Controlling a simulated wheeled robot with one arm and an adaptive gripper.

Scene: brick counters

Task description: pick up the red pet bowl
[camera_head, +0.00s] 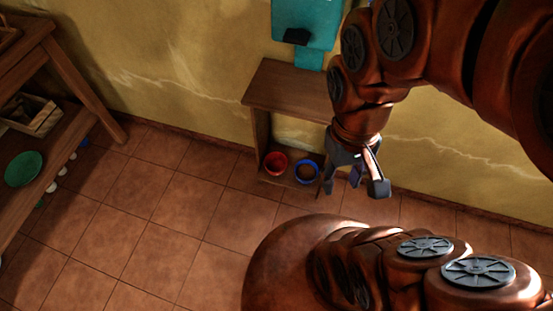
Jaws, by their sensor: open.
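The red pet bowl (276,163) sits on the low shelf of a small wooden stand against the yellow wall. A blue bowl (307,171) sits just to its right on the same shelf, close beside it. My gripper (352,188) is open and empty, pointing down. It hangs to the right of both bowls in the picture and is apart from the red bowl. The right part of the stand is hidden behind my arm and gripper.
The wooden stand (287,88) has a top board above the bowls. A teal object (306,22) is above it at the wall. A wooden shelf unit (68,120) at the left holds a green plate (23,168) and a crate (30,114). The tiled floor between is clear.

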